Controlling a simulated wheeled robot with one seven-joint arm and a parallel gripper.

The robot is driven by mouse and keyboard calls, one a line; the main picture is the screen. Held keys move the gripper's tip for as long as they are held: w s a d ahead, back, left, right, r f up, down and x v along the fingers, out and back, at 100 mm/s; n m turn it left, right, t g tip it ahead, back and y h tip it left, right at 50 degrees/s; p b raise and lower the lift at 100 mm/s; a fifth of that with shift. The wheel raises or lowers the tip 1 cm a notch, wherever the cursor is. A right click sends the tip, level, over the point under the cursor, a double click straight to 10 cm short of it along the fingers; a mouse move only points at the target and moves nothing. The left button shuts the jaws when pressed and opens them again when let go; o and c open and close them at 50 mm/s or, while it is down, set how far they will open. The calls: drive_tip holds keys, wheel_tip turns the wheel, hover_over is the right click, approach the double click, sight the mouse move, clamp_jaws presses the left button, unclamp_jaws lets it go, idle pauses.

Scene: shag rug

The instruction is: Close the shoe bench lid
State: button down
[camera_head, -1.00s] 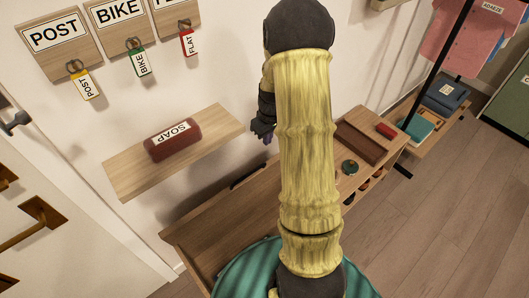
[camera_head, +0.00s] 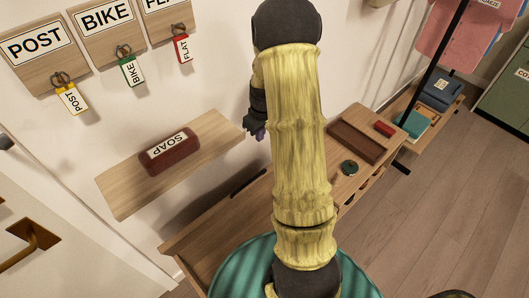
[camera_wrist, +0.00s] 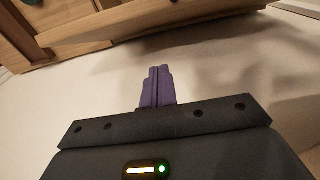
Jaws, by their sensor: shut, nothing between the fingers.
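The wooden shoe bench (camera_head: 225,222) runs along the wall below the soap shelf, partly hidden by my yellow-sleeved arm. A dark narrow strip shows at its wall side. I cannot make out the lid's angle, as my arm covers the middle of the bench. My gripper (camera_head: 260,134) is beside the wall, above the bench and just right of the soap shelf's end. In the wrist view its purple fingers (camera_wrist: 158,72) are together and empty, pointing toward a wooden edge (camera_wrist: 160,38) and apart from it in the picture.
The wall shelf (camera_head: 125,190) bears a red soap box (camera_head: 168,155) close to the gripper's left. A brown tray (camera_head: 355,141), a red block (camera_head: 384,129) and a green round item (camera_head: 349,168) lie on the bench's right part. Floor (camera_head: 440,210) is clear at right.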

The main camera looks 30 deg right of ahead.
drive_tip(key=s+f, duration=0.1)
drive_tip(key=f, duration=0.2)
drive_tip(key=f+p, duration=0.1)
drive_tip(key=f, duration=0.3)
drive_tip(key=s+f, duration=0.1)
drive_tip(key=f, duration=0.3)
drive_tip(key=shift+s+d, duration=0.35)
drive_tip(key=shift+f, duration=0.1)
drive_tip(key=shift+f, duration=0.15)
